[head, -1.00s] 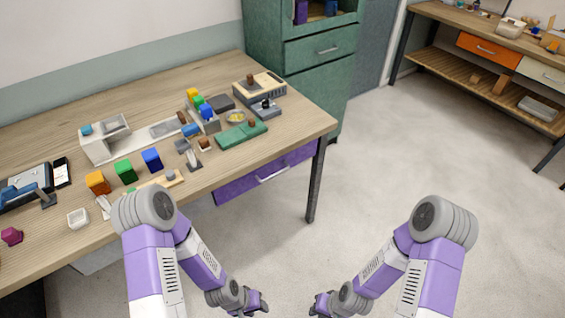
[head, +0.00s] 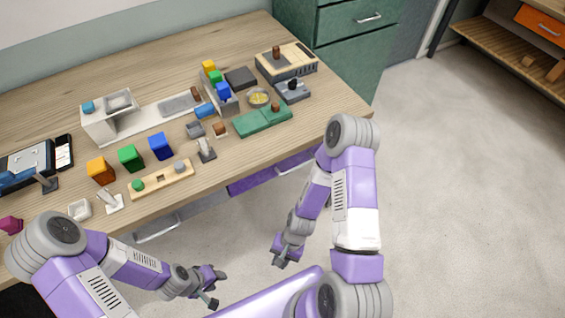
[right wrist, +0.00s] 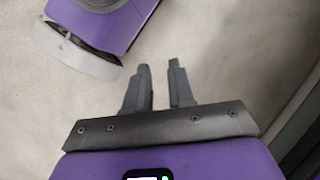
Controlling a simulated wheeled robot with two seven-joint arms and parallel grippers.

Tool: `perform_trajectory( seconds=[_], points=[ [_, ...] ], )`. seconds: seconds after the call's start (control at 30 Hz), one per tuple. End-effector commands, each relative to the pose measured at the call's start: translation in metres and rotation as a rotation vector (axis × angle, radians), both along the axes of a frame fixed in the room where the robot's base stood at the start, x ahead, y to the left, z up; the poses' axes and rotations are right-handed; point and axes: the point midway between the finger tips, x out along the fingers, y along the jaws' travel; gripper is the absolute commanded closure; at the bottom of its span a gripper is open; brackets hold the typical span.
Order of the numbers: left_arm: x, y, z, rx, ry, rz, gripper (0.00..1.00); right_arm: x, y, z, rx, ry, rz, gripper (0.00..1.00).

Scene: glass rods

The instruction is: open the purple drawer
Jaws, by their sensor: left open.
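The purple drawer (head: 252,182) is under the front edge of the wooden table in the head view. Its front looks flush under the tabletop, and my right arm hides part of it. My right gripper (head: 282,260) hangs below and in front of the drawer, apart from it. In the right wrist view its two fingers (right wrist: 160,72) stand apart with only floor between them. My left gripper (head: 218,289) is open and empty, low over the floor, left of my right gripper and away from the drawer.
A pale drawer with a handle (head: 157,233) is left of the purple one. A green cabinet (head: 345,50) stands behind. The floor at right is clear.

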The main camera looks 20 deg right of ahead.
Motion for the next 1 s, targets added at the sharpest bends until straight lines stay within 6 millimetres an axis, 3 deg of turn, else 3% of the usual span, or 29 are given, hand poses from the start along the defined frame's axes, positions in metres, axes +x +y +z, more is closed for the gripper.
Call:
perform_trajectory(
  seconds=[0.13, 0.23, 0.37, 0.5, 0.6, 0.7, 0.8, 0.9, 1.0],
  points=[
    [0.0, 0.0, -0.011, 0.0, 0.001, -0.001, 0.57, -0.005, -0.001, -0.008, 0.105, 0.441, -0.569, 0.77],
    [0.0, 0.0, -0.016, 0.0, 0.001, 0.0, 0.57, 0.016, 0.003, 0.002, 0.25, 0.741, -0.95, 0.77],
    [0.0, 0.0, -0.024, 0.0, 0.001, 0.0, 0.57, 0.072, -0.014, 0.021, 0.544, 1.108, -1.383, 0.77],
    [0.0, 0.0, -0.03, 0.0, 0.001, 0.0, 0.57, 0.137, -0.074, 0.044, 0.974, 1.426, -1.687, 0.77],
    [0.0, 0.0, -0.034, 0.0, 0.001, 0.0, 0.57, 0.166, -0.129, 0.058, 1.284, 1.571, -1.769, 0.77],
    [0.0, 0.0, -0.036, 0.0, 0.0, 0.0, 0.57, 0.179, -0.176, 0.07, 1.53, 1.652, -1.776, 0.77],
    [0.0, 0.0, -0.037, 0.0, 0.0, 0.0, 0.57, 0.184, -0.204, 0.077, 1.682, 1.688, -1.756, 0.77],
    [0.0, 0.0, -0.038, 0.0, 0.0, 0.0, 0.57, 0.189, -0.214, 0.082, 1.745, 1.702, -1.739, 0.77],
    [0.0, 0.0, -0.04, 0.0, 0.0, 0.0, 0.57, 0.199, -0.211, 0.084, 1.754, 1.705, -1.735, 0.77]
  ],
)
